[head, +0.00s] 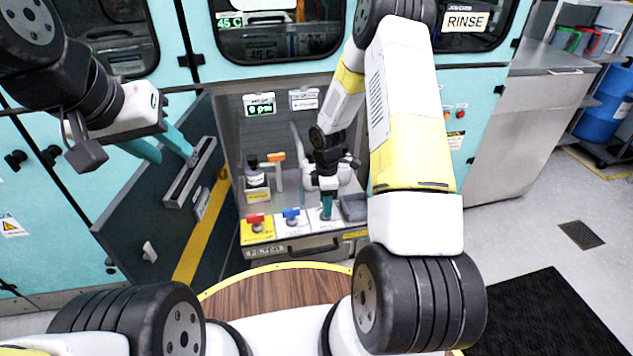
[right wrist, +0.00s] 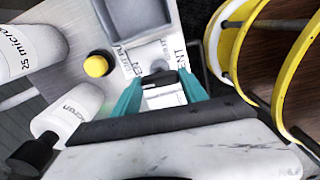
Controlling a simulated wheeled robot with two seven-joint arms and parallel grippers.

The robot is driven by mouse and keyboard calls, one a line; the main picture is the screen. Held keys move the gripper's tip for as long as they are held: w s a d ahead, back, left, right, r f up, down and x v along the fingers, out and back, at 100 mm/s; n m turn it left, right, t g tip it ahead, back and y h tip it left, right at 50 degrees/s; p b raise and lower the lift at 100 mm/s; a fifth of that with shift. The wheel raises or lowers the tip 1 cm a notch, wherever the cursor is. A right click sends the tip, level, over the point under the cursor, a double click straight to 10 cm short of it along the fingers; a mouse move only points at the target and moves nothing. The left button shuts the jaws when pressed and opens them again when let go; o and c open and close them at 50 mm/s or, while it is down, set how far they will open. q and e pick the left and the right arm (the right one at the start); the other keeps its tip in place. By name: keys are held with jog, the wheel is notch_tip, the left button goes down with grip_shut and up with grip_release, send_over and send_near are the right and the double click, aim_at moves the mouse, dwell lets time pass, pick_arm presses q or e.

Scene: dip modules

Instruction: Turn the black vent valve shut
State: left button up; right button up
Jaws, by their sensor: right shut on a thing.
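The black vent valve shows in the right wrist view as a dark handle (right wrist: 160,79) on a pale panel, with "VENT" lettering beside it. My right gripper (right wrist: 160,88) has its teal fingers on either side of this handle and is shut on it. In the head view my right gripper (head: 326,212) points down at the right part of the panel and hides the valve. My left gripper (head: 168,152) is at the left, its teal fingers apart, close to the bar handle (head: 190,172) of an open dark door. I cannot tell whether it touches the bar.
Red (head: 256,221) and blue (head: 291,215) valves sit left of my right gripper on the panel. An orange-handled tap (head: 276,158) and a white bottle (head: 254,177) stand behind. A green display (head: 260,108) hangs above. A yellow knob (right wrist: 96,65) and white cartridges (right wrist: 72,112) are near the right gripper.

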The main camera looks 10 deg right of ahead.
jog(key=m, duration=0.8)
jog(key=shift+m, duration=0.3)
jog(key=m, duration=0.4)
jog(key=shift+m, duration=2.3)
jog(key=o, duration=1.4)
jog(key=shift+r, duration=3.9)
